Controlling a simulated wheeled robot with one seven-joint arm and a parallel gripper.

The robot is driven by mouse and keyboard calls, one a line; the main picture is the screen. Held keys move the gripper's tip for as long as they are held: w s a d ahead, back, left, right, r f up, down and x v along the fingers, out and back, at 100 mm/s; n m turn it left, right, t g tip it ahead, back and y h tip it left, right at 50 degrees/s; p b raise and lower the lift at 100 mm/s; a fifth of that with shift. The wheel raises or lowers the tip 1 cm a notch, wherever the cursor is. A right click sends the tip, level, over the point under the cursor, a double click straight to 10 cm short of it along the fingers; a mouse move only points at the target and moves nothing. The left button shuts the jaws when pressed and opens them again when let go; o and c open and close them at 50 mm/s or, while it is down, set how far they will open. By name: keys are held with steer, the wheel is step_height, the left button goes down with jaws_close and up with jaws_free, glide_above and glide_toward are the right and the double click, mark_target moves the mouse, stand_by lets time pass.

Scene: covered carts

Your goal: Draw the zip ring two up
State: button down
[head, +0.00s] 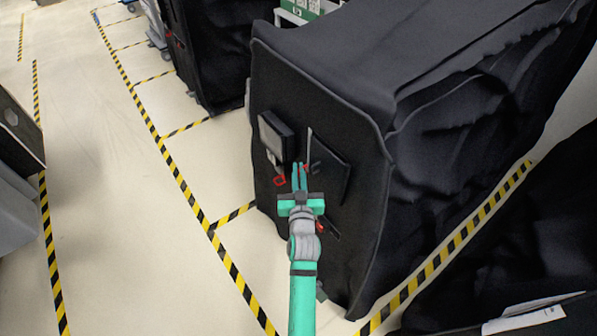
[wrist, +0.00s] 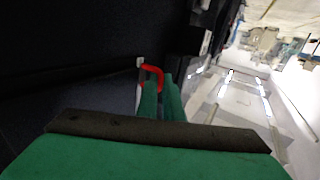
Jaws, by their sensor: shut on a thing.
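A black fabric cover (head: 270,90) hangs over a cart in the head view. Small red rings show on its front: one ring (head: 280,181) left of my gripper, one (head: 321,228) lower right, and a bit of red at my fingertips. My gripper (head: 300,166) points at the cover front with its green fingers close together. In the wrist view, my fingers (wrist: 162,95) are shut on a red zip ring (wrist: 153,69), whose bent upper part shows above the tips. The part between the fingers is hidden. I cannot read which ring is number two.
A dark box-like panel (head: 276,136) sticks out of the cover at the upper left of my fingers. A dark flap (head: 332,175) lies just right of them. Another covered cart (head: 215,50) stands behind. The floor with yellow-black tape (head: 170,165) is clear to the left.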

stand_by(0.9)
step_height(320, 180, up, 14)
stand_by(0.4)
steer(key=c, duration=2.2)
jaws_free()
steer(key=s, duration=1.1)
steer(key=shift+d, duration=0.25)
